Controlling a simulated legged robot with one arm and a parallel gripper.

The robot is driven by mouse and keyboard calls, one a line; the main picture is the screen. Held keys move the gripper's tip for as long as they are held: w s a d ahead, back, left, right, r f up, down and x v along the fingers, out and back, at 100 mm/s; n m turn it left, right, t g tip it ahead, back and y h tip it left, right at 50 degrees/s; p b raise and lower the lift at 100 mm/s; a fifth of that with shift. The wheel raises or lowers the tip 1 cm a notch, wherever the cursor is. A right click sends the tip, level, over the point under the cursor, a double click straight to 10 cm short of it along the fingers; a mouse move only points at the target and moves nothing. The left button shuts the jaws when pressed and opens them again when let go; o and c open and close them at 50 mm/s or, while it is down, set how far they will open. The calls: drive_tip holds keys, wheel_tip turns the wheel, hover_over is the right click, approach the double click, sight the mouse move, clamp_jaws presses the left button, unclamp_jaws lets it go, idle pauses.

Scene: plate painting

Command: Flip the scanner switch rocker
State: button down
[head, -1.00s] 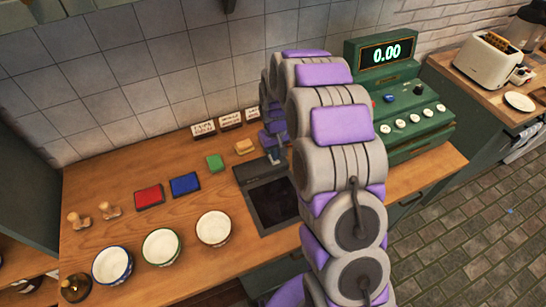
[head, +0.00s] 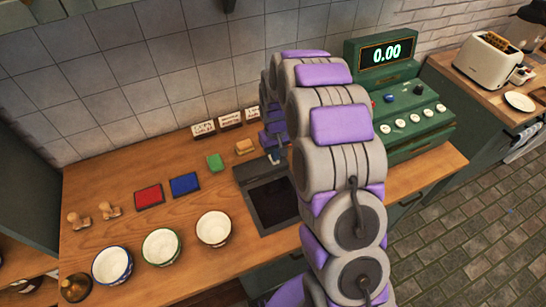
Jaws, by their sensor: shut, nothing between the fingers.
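The scanner (head: 273,203) is a flat dark panel with a grey frame, set on the wooden counter. My gripper (head: 275,156) points down at the scanner's back edge, partly covered by my own arm. It looks shut and empty. The switch rocker cannot be made out; the area around my fingertips is small and partly hidden, so I cannot tell whether they touch it.
A green cash register (head: 405,115) reading 0.00 stands right of my arm. Small cards stand along the wall.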

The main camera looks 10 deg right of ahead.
drive_tip(key=shift+f, duration=0.8)
idle(0.4)
drive_tip(key=shift+r, duration=0.1)
drive_tip(key=shift+r+p, duration=0.6)
drive_tip(key=shift+r, duration=1.4)
drive_tip(key=shift+r+p, duration=0.4)
drive_tip(key=shift+r, duration=1)
